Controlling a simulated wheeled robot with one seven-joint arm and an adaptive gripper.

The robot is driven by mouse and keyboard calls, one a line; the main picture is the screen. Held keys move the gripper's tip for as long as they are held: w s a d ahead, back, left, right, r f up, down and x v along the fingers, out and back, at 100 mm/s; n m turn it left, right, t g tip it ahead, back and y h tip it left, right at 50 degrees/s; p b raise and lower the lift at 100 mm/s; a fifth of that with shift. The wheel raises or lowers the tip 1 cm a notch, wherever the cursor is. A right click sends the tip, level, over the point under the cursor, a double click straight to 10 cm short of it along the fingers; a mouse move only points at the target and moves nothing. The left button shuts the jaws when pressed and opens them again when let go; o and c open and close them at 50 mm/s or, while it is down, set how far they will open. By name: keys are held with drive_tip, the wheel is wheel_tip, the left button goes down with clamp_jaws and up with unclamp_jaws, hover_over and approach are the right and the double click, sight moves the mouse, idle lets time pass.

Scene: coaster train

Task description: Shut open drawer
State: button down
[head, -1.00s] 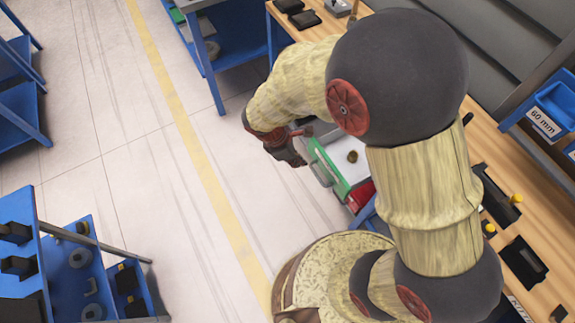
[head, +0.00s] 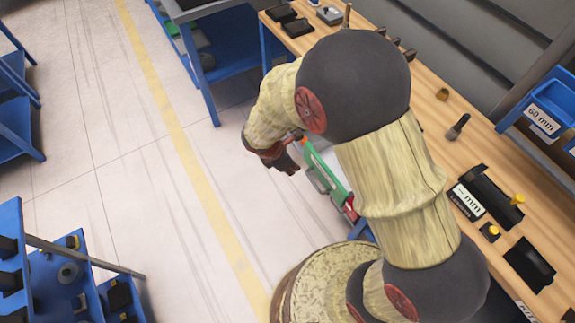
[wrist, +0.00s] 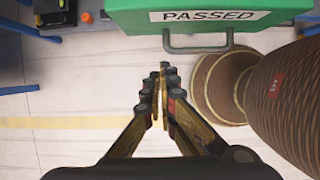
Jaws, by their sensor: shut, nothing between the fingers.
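The drawer has a green front (head: 322,176) with a bar handle. It juts out from under the wooden bench, and a strip of its pale interior (head: 338,163) shows, so it stands open. My arm hides most of the inside. In the wrist view the drawer's green front (wrist: 130,14) carries a "PASSED" label and its handle (wrist: 199,50) crosses above my fingertips. My gripper (wrist: 163,88) is shut and empty, in front of the drawer on the aisle side. In the head view my gripper (head: 292,167) is beside the front; contact cannot be told.
The wooden bench (head: 440,118) on the right holds black trays and small parts. A blue bin (head: 555,103) stands at the right edge. Blue shelving (head: 75,285) is at lower left. The floor aisle (head: 130,170) is clear.

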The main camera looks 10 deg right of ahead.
drive_tip(key=d, duration=0.1)
drive_tip(key=w+d+f+b, duration=0.1)
drive_tip(key=d, duration=0.2)
drive_tip(key=shift+w+d+f, duration=0.2)
drive_tip(key=shift+w+f, duration=0.05)
drive_tip(key=shift+d, duration=0.1)
drive_tip(key=w+d+p, duration=0.2)
drive_tip(key=d, duration=0.4)
drive_tip(key=w+d+p, duration=0.2)
drive_tip(key=d, duration=0.4)
drive_tip(key=w+d+p, duration=0.2)
drive_tip(key=d, duration=0.5)
drive_tip(key=shift+w, duration=0.1)
